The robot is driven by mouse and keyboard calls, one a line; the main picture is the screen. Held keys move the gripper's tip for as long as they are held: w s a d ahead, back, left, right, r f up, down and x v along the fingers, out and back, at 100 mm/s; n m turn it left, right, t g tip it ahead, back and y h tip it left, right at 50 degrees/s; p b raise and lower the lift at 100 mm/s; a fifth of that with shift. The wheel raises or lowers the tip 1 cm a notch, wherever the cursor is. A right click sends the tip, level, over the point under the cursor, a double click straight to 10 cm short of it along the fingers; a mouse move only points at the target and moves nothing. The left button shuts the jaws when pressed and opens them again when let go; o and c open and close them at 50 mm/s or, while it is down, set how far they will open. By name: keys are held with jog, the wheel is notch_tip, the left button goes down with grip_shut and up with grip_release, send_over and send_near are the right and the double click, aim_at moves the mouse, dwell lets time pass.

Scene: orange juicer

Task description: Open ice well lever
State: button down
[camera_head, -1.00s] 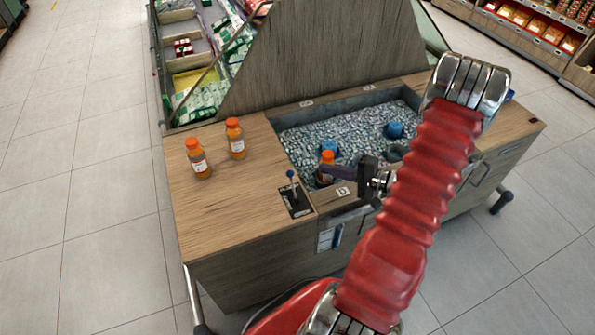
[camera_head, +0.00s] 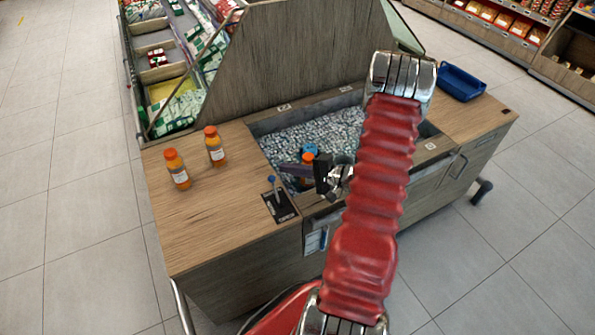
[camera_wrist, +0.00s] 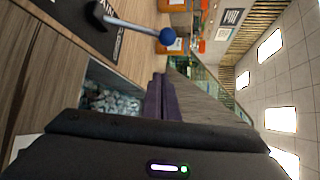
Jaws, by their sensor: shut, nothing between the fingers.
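The ice well lever (camera_head: 274,191) is a thin stick with a blue ball, rising from a black plate (camera_head: 283,211) on the wooden counter, left of the ice well. In the wrist view the lever's blue ball (camera_wrist: 167,36) and metal rod show at the top. The ice well (camera_head: 318,134) is a sunken bin full of ice. My gripper (camera_head: 285,171) is shut and empty, its dark purple fingers pointing left over the well's near left corner, close to the lever. The fingers (camera_wrist: 162,100) appear apart from the ball in the wrist view.
Two orange juice bottles (camera_head: 177,169) (camera_head: 214,147) stand on the counter's left part. Another orange-capped bottle (camera_head: 308,158) is in the well behind my gripper. A blue tray (camera_head: 461,82) lies on the right. A tall wooden panel (camera_head: 298,60) rises behind the well.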

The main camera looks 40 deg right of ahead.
aim_at(275, 190)
jog(key=shift+s+a+r, duration=0.15)
jog(key=shift+a, duration=0.8)
jog(key=shift+s+a+r, duration=0.1)
jog(key=shift+a, duration=0.85)
